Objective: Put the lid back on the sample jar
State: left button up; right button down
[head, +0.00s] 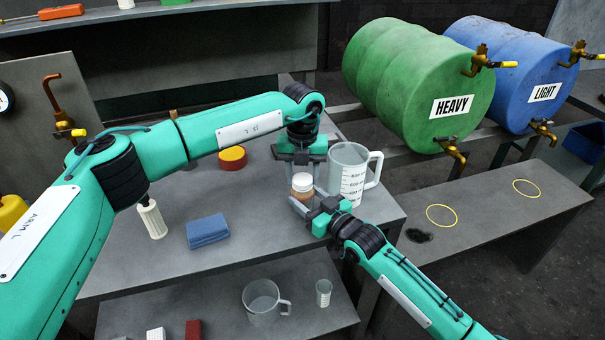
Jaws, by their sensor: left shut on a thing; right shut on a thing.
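A small sample jar (301,194) with brownish contents is at the right part of the grey table, beside the measuring jug. A pale lid (302,181) is at its top; whether it is seated or just held there, I cannot tell. My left gripper (301,172) comes down from above and is shut on the lid, its fingertips partly hidden. My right gripper (304,201) reaches in from the lower right and is shut around the jar's body. The jar looks upright; I cannot tell whether it touches the table.
A clear measuring jug (348,172) stands close on the right of both grippers.

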pick_arm(q)
jog(key=m, duration=1.2)
jog(key=shift+m, duration=0.3)
jog(key=m, duration=0.4)
jog(key=o, duration=1.2)
jog(key=shift+c, duration=0.2)
notch_tip(320, 180, up, 12)
